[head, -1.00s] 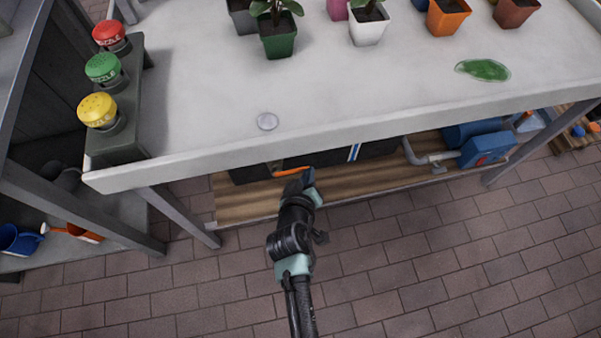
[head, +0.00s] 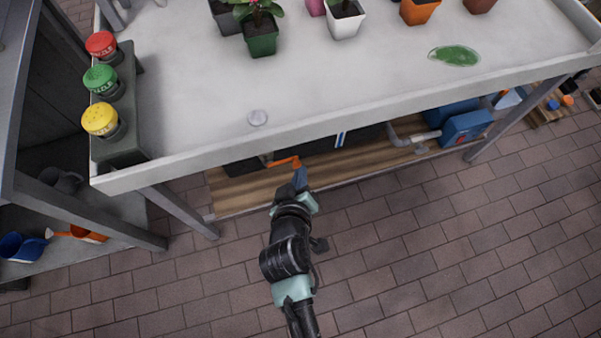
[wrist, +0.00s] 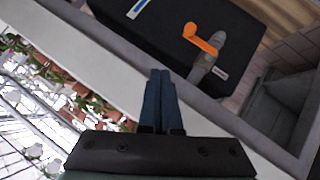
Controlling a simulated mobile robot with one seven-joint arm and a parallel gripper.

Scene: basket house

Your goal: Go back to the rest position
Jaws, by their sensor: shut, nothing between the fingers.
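My gripper (wrist: 159,100) shows in the wrist view with its two blue fingers together and nothing between them. In the head view my gripper (head: 300,178) is in front of the white table's (head: 400,110) front edge, over the gap between it and the floor. An orange crank handle (head: 284,161) on a dark box under the table shows just beyond the fingertips. The orange handle (wrist: 200,38) also shows at the upper right in the wrist view, apart from the fingers.
Green (head: 262,38), white (head: 343,22) and orange pots (head: 419,11) stand on the table. Red, green and yellow buttons (head: 101,119) sit at its left end. A blue machine (head: 466,126) stands on the wooden lower shelf. The brick floor (head: 430,245) in front is clear.

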